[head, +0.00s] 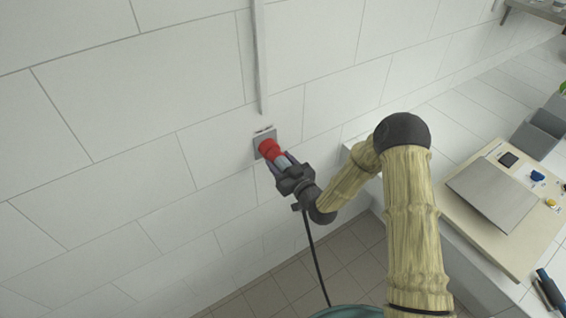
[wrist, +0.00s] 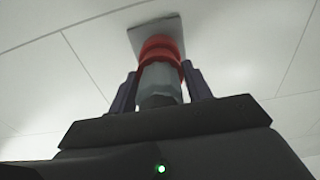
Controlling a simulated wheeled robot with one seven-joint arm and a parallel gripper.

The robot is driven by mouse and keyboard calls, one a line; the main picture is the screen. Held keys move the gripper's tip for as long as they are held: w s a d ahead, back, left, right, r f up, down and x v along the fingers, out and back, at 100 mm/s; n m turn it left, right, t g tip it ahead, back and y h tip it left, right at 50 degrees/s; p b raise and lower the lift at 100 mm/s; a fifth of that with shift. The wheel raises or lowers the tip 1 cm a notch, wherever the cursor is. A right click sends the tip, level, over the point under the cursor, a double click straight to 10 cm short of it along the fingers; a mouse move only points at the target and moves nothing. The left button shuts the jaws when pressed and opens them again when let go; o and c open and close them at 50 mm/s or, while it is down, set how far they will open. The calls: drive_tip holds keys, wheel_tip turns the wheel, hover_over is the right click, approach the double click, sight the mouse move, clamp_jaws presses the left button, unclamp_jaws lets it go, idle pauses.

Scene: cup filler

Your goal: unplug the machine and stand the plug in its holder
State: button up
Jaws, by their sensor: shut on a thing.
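The plug, with a red collar and a grey body, is at the wall socket plate (head: 263,139) in the head view. My gripper (head: 277,160) is shut on the plug (head: 269,148), with one finger on each side of its body. In the wrist view the plug (wrist: 160,75) points up at the grey socket plate (wrist: 157,36), its red collar against or very near it. I cannot tell how deep it sits. A black cable (head: 314,250) hangs down below my gripper. I cannot make out the plug's holder for certain.
A white vertical conduit (head: 260,60) runs down the tiled wall above the socket. At the right, a counter carries a pale board (head: 462,215) with a grey panel and small coloured parts. Grey bins (head: 540,135) stand behind it. The wall left of the socket is clear.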

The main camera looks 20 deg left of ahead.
drive_tip(key=shift+r, duration=0.25)
drive_tip(key=shift+s+d+f, duration=0.2)
drive_tip(key=shift+s+d, duration=0.2)
drive_tip(key=shift+d, duration=0.2)
drive_tip(key=shift+b+v, duration=0.65)
drive_tip(key=shift+v, duration=0.9)
drive_tip(key=d+f+m+t+h, duration=0.2)
drive_tip(key=d+f+m+h, duration=0.1)
drive_tip(key=d, duration=0.7)
drive_tip(key=d+f+m+t+h, duration=0.2)
drive_tip(key=d+h, duration=0.4)
drive_tip(key=d, duration=0.4)
drive_tip(key=w+d+f+m+t+h, duration=0.1)
drive_tip(key=d+f+m+h, duration=0.3)
drive_tip(key=d, duration=0.6)
drive_tip(key=shift+d+f+m+t+h, duration=0.25)
drive_tip(key=shift+f+m+t+h, duration=0.15)
drive_tip(key=shift+f+t, duration=0.45)
drive_tip(key=shift+w+f, duration=0.15)
